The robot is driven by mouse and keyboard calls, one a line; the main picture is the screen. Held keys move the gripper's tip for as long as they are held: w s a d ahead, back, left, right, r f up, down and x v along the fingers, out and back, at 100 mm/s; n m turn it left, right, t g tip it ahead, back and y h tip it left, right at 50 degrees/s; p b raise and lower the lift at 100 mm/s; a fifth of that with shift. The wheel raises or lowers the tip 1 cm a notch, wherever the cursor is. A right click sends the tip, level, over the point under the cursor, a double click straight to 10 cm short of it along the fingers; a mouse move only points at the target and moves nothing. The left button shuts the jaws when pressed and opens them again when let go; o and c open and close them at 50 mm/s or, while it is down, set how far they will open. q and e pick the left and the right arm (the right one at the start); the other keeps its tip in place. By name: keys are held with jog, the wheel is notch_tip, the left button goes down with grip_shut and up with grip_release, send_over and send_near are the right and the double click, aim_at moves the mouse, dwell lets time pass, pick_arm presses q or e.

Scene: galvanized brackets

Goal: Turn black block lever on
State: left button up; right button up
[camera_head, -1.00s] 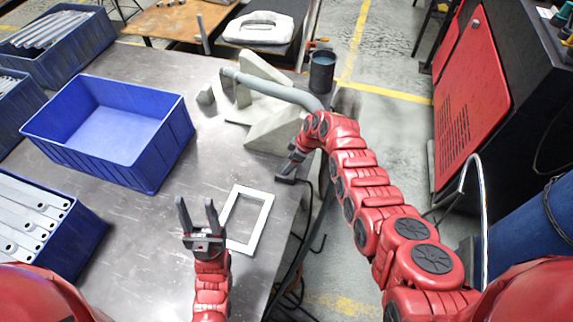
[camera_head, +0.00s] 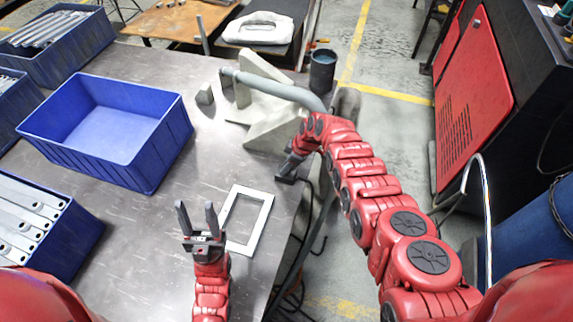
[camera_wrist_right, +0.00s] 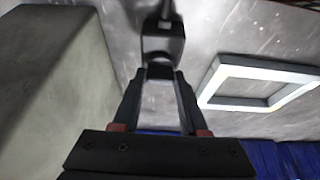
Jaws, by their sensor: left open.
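A small black block (camera_wrist_right: 162,42) is on the grey metal tabletop, straight ahead of my right gripper in the right wrist view. It also shows as a dark shape in the head view (camera_head: 286,180), near the table's right edge. My right gripper (camera_wrist_right: 158,78) has its fingers apart, with the tips at the near end of the block and a grey part between them. I cannot tell whether they touch it, or how its lever is set. My left gripper (camera_head: 199,212) is open and empty, fingers pointing up the picture, left of the white frame.
A white rectangular frame (camera_head: 263,224) lies near the block. A concrete-grey bracket (camera_head: 270,128) with a grey pipe (camera_head: 275,88) stands behind it. Blue bins (camera_head: 150,165) line the left, and a dark cup (camera_head: 322,72) stands at the back. The middle of the table is clear.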

grip_shut()
